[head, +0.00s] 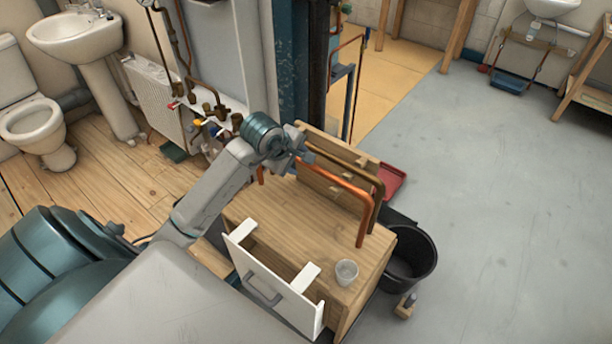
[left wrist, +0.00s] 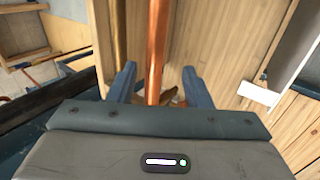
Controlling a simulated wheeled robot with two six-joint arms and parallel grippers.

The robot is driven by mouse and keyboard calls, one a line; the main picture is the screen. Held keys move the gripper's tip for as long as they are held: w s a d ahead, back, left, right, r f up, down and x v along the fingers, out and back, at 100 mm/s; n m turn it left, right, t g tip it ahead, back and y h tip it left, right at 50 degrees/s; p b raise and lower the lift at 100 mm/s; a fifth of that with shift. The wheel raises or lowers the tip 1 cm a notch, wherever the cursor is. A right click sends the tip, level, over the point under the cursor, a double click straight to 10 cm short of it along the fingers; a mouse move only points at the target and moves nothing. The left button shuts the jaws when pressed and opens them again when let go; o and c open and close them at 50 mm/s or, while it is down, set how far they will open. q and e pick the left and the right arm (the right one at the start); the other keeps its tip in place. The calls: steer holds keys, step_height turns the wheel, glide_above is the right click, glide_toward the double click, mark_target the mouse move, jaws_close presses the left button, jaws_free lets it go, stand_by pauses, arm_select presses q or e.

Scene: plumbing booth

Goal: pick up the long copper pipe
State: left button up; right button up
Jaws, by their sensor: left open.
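A bright copper pipe (head: 335,180) with a bent-down end lies over the wooden cabinet, along a wooden rack (head: 322,172). A darker, brownish pipe (head: 352,168) of similar shape runs beside it, nearer the rack. My left gripper (head: 298,158) is at the pipes' far left end. In the left wrist view, its blue fingers (left wrist: 158,85) are open, with the copper pipe (left wrist: 158,45) between them and a gap on both sides. The brownish pipe (left wrist: 118,35) passes just outside the left finger. My right gripper is not in view.
The wooden cabinet top (head: 265,207) has a small clear cup (head: 346,272) at its front right. A white-fronted drawer (head: 270,290) stands open towards me. A black bucket (head: 410,255) and a red tray (head: 391,182) are right of the cabinet. The grey floor further right is clear.

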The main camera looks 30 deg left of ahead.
arm_select(q)
steer(key=shift+w+p+x, duration=0.25)
steer(key=shift+p+x, duration=0.5)
steer(key=shift+x, duration=2.4)
steer(key=shift+d+r, duration=0.2)
steer(key=shift+r, duration=0.05)
jaws_close()
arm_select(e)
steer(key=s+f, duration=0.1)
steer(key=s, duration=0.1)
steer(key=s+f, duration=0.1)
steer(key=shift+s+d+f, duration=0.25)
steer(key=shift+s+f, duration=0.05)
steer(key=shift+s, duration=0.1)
